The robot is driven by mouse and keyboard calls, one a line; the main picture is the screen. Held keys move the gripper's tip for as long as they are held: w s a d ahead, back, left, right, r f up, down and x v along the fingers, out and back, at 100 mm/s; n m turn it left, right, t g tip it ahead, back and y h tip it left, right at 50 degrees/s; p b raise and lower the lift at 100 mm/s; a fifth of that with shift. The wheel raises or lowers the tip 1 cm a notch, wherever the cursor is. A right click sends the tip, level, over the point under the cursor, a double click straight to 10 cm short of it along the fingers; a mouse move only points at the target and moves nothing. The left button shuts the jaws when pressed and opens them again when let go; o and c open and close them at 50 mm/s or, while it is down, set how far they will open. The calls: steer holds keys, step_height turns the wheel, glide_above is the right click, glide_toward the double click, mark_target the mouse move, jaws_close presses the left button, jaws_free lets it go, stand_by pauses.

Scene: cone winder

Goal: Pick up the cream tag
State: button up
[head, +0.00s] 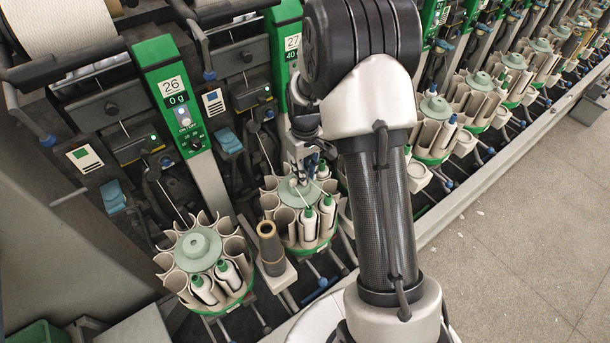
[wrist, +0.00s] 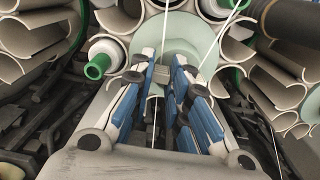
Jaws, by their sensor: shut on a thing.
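My gripper (head: 310,170) hangs over the round magazine below unit 27. In the wrist view its blue and white fingers (wrist: 166,66) are close together in front of the pale green centre disc (wrist: 187,32). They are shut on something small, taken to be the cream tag. The tag itself is hidden by the fingers and I cannot make out its shape. In the head view the disc (head: 297,192) shows just below the fingertips.
Cream pockets with green-tipped bobbins (head: 308,222) ring the disc, and one green tip (wrist: 97,66) is close left of my fingers. White threads (wrist: 217,38) run past them. A second magazine (head: 200,250) is at left.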

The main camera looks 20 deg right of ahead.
steer(key=shift+r, duration=0.1)
step_height(320, 180, up, 23)
steer(key=p, duration=0.8)
